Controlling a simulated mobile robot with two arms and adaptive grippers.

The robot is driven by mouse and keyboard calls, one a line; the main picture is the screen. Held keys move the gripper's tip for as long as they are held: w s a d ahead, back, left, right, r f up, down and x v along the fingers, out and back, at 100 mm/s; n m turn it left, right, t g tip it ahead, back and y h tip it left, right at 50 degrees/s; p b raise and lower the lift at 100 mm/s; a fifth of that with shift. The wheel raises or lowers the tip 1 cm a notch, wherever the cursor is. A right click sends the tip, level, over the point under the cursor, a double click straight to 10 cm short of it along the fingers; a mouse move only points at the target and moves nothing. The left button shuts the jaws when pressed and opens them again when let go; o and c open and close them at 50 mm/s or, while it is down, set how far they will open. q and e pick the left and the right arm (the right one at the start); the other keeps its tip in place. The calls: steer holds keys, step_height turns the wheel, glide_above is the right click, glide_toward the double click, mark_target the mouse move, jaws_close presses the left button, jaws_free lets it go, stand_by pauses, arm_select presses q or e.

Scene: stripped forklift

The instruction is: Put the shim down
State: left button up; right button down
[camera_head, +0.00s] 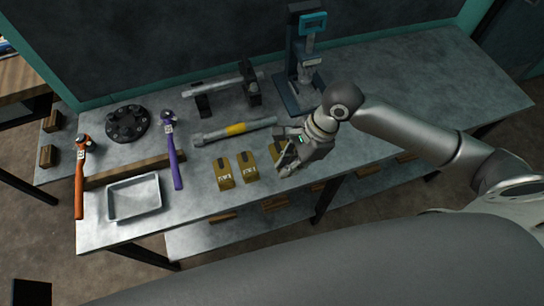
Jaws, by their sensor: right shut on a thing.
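Two brass-yellow shims with pale markings, a left one (224,173) and a middle one (247,166), sit side by side near the front edge of the grey workbench (370,140). A third brass-yellow shim (275,151) shows to their right, partly hidden by my right gripper (284,160). My right gripper is shut on this third shim, low over the bench. I cannot tell whether that shim touches the bench top. My left gripper is not in view.
Behind the shims lies a grey bar with a yellow band (236,130). A press-like stand (305,70) rises at the back. A purple-handled tool (175,160), an empty tray (134,198) and an orange-handled tool (80,180) lie left. The bench's right end is clear.

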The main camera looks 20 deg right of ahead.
mark_target(279, 149)
steer(key=w, duration=0.1)
steer(key=w+f, duration=0.1)
steer(key=w, duration=0.1)
steer(key=shift+w+a+f, duration=0.2)
steer(key=shift+w+a, duration=0.15)
steer(key=w+f, duration=0.2)
steer(key=f, duration=0.1)
steer(key=w+f, duration=0.1)
steer(key=shift+w+a+f+p, duration=0.25)
steer(key=shift+w+f+p, duration=0.1)
steer(key=shift+f+p, duration=0.05)
steer(key=shift+w+f, duration=0.55)
steer(key=shift+f, duration=0.15)
step_height(279, 149, down, 2)
steer(key=shift+f+p, duration=0.1)
steer(key=shift+p, duration=0.35)
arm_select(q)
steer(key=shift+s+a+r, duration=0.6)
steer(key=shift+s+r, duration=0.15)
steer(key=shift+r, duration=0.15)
arm_select(e)
steer(key=shift+f, duration=0.4)
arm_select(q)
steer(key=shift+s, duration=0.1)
arm_select(e)
steer(key=c, duration=1.5)
jaws_free()
steer(key=shift+f, duration=0.15)
